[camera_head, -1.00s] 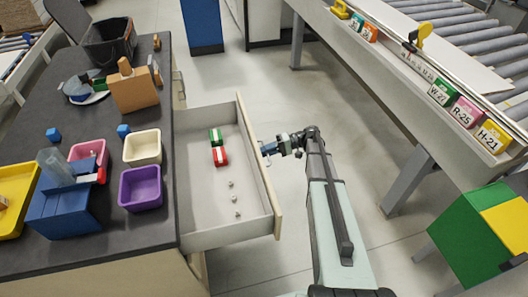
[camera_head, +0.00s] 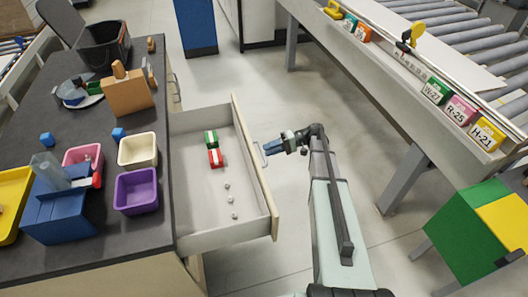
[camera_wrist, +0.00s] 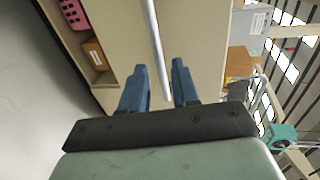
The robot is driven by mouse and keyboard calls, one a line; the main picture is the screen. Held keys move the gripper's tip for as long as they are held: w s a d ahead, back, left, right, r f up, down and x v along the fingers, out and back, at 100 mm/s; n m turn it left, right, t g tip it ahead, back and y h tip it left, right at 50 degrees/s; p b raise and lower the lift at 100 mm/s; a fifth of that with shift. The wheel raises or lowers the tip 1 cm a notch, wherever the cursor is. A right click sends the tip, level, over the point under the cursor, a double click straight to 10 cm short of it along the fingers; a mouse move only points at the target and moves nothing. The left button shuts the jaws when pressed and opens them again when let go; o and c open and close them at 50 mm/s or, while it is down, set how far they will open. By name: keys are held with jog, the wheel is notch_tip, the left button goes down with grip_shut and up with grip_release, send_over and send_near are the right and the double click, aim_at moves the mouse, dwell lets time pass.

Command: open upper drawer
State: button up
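The upper drawer (camera_head: 190,232) stands pulled out from the dark-topped cabinet in the head view. A green-and-white block (camera_head: 211,138), a red-and-white block (camera_head: 215,158) and several small metal pieces lie inside it. Its front carries a pale bar handle (camera_head: 259,155), which shows as a long grey bar in the wrist view (camera_wrist: 155,40). My gripper (camera_head: 268,149) is at the handle, on the outer side of the drawer front. In the wrist view its two blue fingers (camera_wrist: 160,75) are apart, with the bar's end between them and gaps beside it.
The cabinet top (camera_head: 110,235) holds a purple bin (camera_head: 136,190), a cream bin (camera_head: 138,151), a blue block device and a black basket (camera_head: 103,47). A roller conveyor (camera_head: 465,45) with labelled blocks stands at right. Open floor lies between.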

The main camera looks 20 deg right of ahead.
jog(key=v, duration=0.3)
jog(key=shift+d+r, duration=0.1)
jog(key=shift+d, duration=0.2)
jog(key=shift+a, duration=0.1)
jog(key=shift+x, duration=3.95)
